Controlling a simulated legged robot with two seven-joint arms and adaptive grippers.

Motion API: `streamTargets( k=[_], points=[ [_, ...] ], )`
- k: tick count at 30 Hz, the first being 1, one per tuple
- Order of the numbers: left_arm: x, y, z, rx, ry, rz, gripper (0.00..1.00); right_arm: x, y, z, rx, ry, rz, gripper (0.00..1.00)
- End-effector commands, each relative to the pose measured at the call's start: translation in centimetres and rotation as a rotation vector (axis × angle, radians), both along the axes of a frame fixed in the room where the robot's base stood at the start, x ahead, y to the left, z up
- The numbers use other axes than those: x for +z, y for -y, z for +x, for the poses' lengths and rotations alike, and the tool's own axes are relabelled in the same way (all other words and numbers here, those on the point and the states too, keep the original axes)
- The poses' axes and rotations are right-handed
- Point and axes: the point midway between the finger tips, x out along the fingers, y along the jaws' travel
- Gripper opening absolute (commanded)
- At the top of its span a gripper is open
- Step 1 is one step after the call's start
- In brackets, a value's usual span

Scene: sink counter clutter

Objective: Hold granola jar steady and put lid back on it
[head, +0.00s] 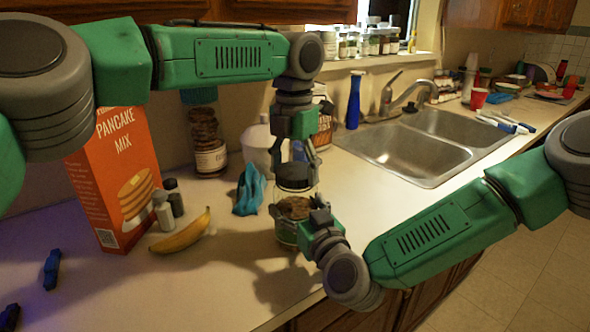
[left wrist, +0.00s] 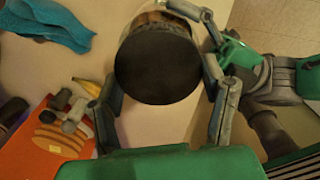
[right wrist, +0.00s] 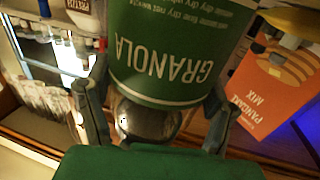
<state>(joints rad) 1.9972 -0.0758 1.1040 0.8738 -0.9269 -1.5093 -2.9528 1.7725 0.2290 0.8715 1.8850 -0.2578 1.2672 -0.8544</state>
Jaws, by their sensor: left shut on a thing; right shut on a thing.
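The granola jar (head: 292,209) is clear glass with brown contents and stands upright near the counter's front edge. Its green GRANOLA label (right wrist: 165,60) fills the upper right wrist view, upside down. My right gripper (head: 298,213) is shut on the jar from the front right. The black round lid (head: 294,178) is in my left gripper (head: 295,168), which points down and is shut on it. In the left wrist view the lid (left wrist: 157,68) covers most of the jar's mouth. The lid is level over the jar; whether it touches the rim I cannot tell.
A pancake mix box (head: 115,180), banana (head: 181,232), small shakers (head: 168,203) and a blue cloth (head: 249,190) lie left of the jar. A tall jar (head: 207,145) stands behind. The double sink (head: 400,150) is at the right.

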Motion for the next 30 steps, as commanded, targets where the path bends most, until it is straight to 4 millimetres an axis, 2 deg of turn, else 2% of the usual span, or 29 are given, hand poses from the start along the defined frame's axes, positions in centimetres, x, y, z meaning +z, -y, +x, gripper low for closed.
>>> streamTargets(
  k=[5,14,15,16,17,25,30],
  points=[
    [0.0,-0.1,0.2,-0.067,0.003,-0.008,0.53,0.1,-0.2,-0.1,0.005,0.001,0.000,0.00],
    [0.2,-0.2,0.3,-0.070,0.008,-0.006,0.53,0.1,-0.2,-0.1,0.006,0.001,0.000,0.00],
    [0.2,-0.2,0.3,-0.069,0.009,-0.007,0.72,0.1,-0.2,-0.2,0.006,0.001,0.000,0.00],
    [0.2,-0.2,0.3,-0.069,0.008,-0.006,0.83,0.1,-0.2,-0.1,0.006,0.001,0.000,0.00],
    [0.2,-0.2,0.3,-0.069,0.009,-0.005,0.86,0.1,-0.2,-0.1,0.006,0.001,0.000,0.00],
    [0.4,-0.2,0.3,-0.069,0.007,-0.005,0.86,0.1,-0.2,-0.1,0.004,0.001,0.000,0.00],
    [2.3,-0.1,0.3,-0.069,0.007,-0.010,0.86,0.1,-0.1,0.0,0.002,0.001,0.000,0.00]
  ],
)
